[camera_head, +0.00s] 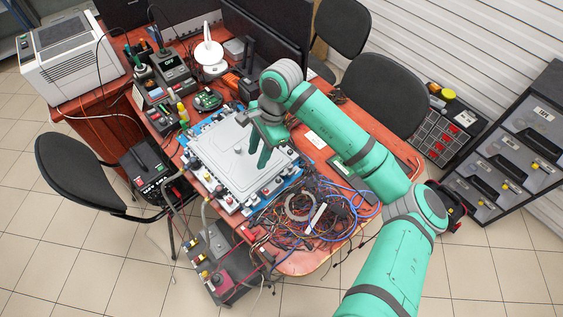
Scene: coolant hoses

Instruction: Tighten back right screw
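A light grey flat metal unit (222,160) lies on a blue base on the red-brown table, with small fittings along its edges. My gripper (256,160) is above the right part of this unit, pointing down. Its two green fingers show apart with a gap between them, and I see nothing held. The back right screw cannot be made out; screws are too small to tell here, and my wrist and arm cover part of the unit's right side. Whether the fingertips touch the cover cannot be told.
Tangled coloured wires (310,212) cover the table's front right. A soldering station (172,72) and a green circuit board (208,99) are behind the unit. A monitor (268,35) stands at the back. Black chairs (385,95) stand around. Tiled floor is free at front left.

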